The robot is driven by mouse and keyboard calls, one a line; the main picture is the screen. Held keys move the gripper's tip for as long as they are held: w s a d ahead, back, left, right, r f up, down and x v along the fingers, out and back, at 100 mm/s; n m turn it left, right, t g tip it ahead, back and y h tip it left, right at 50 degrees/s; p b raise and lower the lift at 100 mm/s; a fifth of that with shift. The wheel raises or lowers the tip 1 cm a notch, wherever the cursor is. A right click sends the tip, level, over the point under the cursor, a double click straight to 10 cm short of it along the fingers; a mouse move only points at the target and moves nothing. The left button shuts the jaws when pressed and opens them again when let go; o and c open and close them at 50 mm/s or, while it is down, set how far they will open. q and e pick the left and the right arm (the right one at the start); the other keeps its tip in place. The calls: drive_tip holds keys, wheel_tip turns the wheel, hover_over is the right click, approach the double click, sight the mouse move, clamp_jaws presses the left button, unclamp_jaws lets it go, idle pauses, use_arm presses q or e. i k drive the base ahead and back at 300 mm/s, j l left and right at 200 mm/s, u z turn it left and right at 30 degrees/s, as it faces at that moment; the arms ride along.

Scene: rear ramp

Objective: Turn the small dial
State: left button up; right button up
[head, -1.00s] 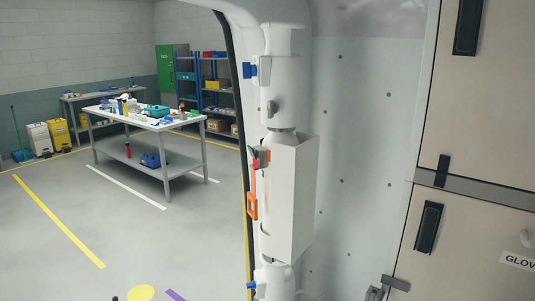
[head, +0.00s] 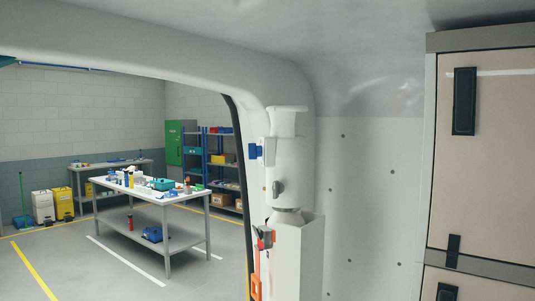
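A small grey knob (head: 278,188), which looks like the dial, sits on the front of a white upright cylinder (head: 288,150) at the vehicle's door pillar. A blue fitting (head: 254,151) sticks out to the left above it. Below it, a red and dark grey part (head: 265,237) and an orange handle (head: 255,287) sit beside a white box-shaped holder (head: 298,255). The knob's setting is too small to read. Neither of my grippers shows in the head view.
Beige cabinets (head: 485,160) with black handles stand at the right, beside a white wall panel (head: 365,200). Through the opening at left are a workbench (head: 150,192) with tools, shelves (head: 222,165), a green cabinet (head: 181,143) and yellow and white bins. Open floor lies around the bench.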

sight(255, 152)
drive_tip(key=z, duration=0.25)
drive_tip(key=i+j+z, duration=0.1)
drive_tip(key=z, duration=0.3)
drive_tip(key=j+z, duration=0.35)
drive_tip(key=i+j+z, duration=0.1)
drive_tip(key=j+z, duration=0.45)
drive_tip(key=z, duration=0.2)
